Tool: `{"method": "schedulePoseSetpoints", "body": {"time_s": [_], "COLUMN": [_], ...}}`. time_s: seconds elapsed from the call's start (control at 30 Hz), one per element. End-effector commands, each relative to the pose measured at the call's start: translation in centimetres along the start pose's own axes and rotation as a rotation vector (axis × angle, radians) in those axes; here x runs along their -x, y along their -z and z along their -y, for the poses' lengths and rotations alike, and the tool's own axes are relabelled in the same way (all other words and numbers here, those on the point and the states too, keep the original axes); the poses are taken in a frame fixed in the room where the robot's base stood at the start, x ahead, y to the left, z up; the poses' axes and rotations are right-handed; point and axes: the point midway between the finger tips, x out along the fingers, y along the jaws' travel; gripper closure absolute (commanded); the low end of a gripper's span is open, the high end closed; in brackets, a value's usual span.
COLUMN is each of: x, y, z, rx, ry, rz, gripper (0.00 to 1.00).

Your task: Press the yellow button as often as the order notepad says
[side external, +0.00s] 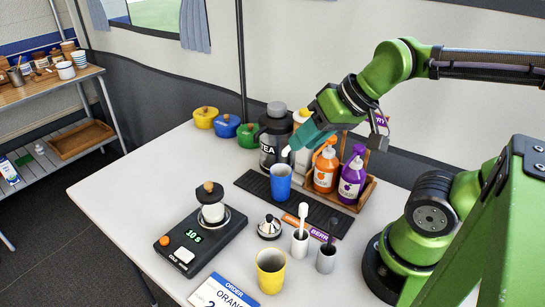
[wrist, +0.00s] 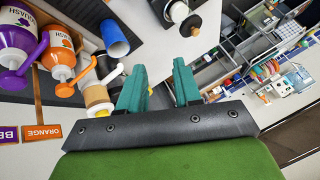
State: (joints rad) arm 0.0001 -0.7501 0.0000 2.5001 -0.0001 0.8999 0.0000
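The order notepad (side external: 222,292) lies at the table's front edge in the side view. It reads "ORDER" and "ORANGE", and its lower part, with a figure that may be 2, is cut off. I cannot clearly make out a yellow button. A yellow top (side external: 305,112) shows on a white bottle behind my gripper. A black device (side external: 200,250) has an orange knob (side external: 165,240), a white button (side external: 184,255) and a green display. My gripper (side external: 298,140) hangs above the back of the table, near the bottles. In the wrist view its teal fingers (wrist: 160,88) are apart with nothing held.
Orange (side external: 325,170) and purple (side external: 351,180) squash bottles stand in a wooden rack. A blue cup (side external: 280,182) is on the dark mat, near the black TEA pot (side external: 270,150). A yellow cup (side external: 271,272) stands at the front.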

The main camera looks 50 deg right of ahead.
Motion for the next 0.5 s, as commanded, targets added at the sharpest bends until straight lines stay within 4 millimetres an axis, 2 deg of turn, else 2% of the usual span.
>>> {"method": "schedulePoseSetpoints", "body": {"time_s": [0.03, 0.2, 0.5], "x": [0.00, 0.00, 0.00], "y": [0.00, 0.00, 0.00], "z": [0.00, 0.00, 0.00], "rx": [0.000, 0.000, 0.000], "ry": [0.000, 0.000, 0.000], "rz": [0.000, 0.000, 0.000], "gripper": [0.75, 1.00, 1.00]}}
